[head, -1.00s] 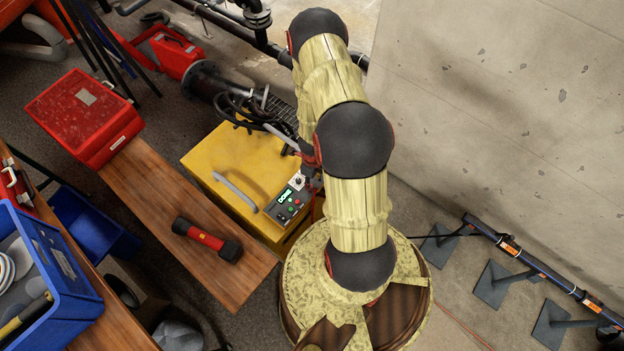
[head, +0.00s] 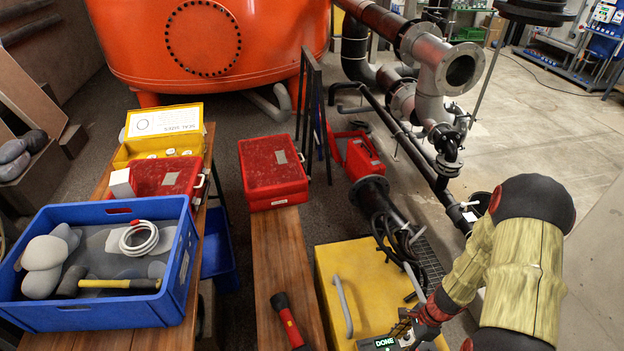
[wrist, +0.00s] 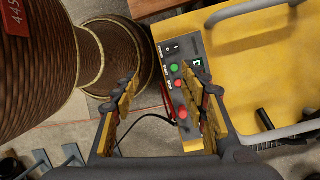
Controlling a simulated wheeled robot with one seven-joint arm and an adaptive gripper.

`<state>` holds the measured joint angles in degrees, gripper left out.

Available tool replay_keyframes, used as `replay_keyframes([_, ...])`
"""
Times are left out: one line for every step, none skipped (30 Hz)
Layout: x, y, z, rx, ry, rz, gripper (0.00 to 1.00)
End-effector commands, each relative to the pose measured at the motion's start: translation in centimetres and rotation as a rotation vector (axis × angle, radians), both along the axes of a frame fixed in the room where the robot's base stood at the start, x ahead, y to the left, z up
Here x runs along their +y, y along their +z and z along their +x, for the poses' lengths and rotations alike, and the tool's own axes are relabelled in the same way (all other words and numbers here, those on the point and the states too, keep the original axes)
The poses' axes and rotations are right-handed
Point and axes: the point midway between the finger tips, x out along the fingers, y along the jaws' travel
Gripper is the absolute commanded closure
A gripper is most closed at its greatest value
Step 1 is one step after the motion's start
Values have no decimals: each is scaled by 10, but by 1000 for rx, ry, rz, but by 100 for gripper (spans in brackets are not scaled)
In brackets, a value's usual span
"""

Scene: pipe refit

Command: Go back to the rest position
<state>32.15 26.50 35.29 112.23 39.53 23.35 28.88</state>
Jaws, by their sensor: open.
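My gripper (wrist: 165,95) is open and empty in the wrist view, its two yellow-padded fingers spread to either side of the middle. In the head view my gripper (head: 424,318) is at the lower right, close to the control panel (head: 384,343) of the yellow machine (head: 345,262). The panel's lit display reads DONE. In the wrist view the panel (wrist: 182,100), with green and red buttons, lies beyond and between the fingers. I cannot tell the exact gap to it. My fingertips are hard to make out in the head view.
A wooden bench (head: 278,245) left of the machine holds a red case (head: 272,165) and a red-black flashlight (head: 287,320). A blue crate (head: 180,275) stands further left. Hoses and a black pipe (head: 372,192) lie behind the machine. Concrete floor (head: 545,130) is open at the upper right.

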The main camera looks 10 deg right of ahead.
Motion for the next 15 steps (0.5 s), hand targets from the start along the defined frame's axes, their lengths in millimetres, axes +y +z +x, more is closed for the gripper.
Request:
replay_keyframes([4,22,6,-33,91,7,56])
replay_keyframes([7,34,7,-51,148,13,56])
replay_keyframes([11,52,9,-74,227,19,56])
replay_keyframes([15,65,10,-92,289,22,56])
replay_keyframes([18,79,11,-110,353,25,56])
replay_keyframes([23,98,11,-134,437,25,56])
replay_keyframes([26,112,11,-150,500,24,56])
replay_keyframes([29,126,10,-166,560,20,56])
replay_keyframes([33,144,9,-186,640,16,56])
replay_keyframes([36,157,8,-199,697,10,56])
replay_keyframes([39,170,6,-213,752,3,56])
replay_keyframes([43,187,3,-229,824,-6,56])
replay_keyframes([45,199,1,-240,877,-16,56])
replay_keyframes([48,211,-1,-250,929,-26,56])
replay_keyframes([51,226,-5,-264,994,-41,56])
